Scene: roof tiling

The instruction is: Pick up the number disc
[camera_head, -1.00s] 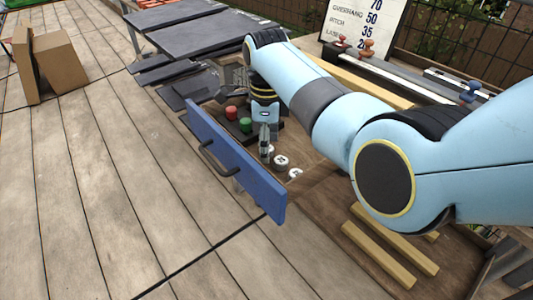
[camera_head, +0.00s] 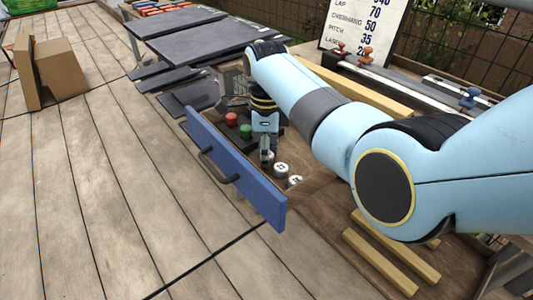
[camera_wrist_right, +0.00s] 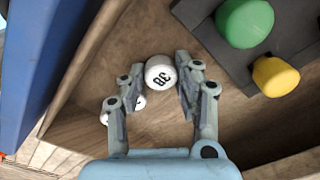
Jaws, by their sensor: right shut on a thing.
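A white number disc (camera_wrist_right: 161,76) with black marks like "38" sits between the fingertips of my right gripper (camera_wrist_right: 166,85) in the right wrist view. The fingers are shut on its sides. In the head view the right gripper (camera_head: 265,155) points down into an open drawer with a blue front (camera_head: 235,170); the held disc is largely hidden there by the fingers. Two other white discs (camera_head: 281,169) lie just right of the gripper. In the wrist view, white disc parts (camera_wrist_right: 138,102) show behind the left finger. My left gripper is out of view.
A red knob (camera_head: 231,119) and a green knob (camera_head: 246,131) stand beside the gripper; a yellow one (camera_wrist_right: 275,76) shows in the wrist view. The drawer front is close by. Dark slates (camera_head: 190,32) lie behind, wooden battens (camera_head: 390,250) to the right.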

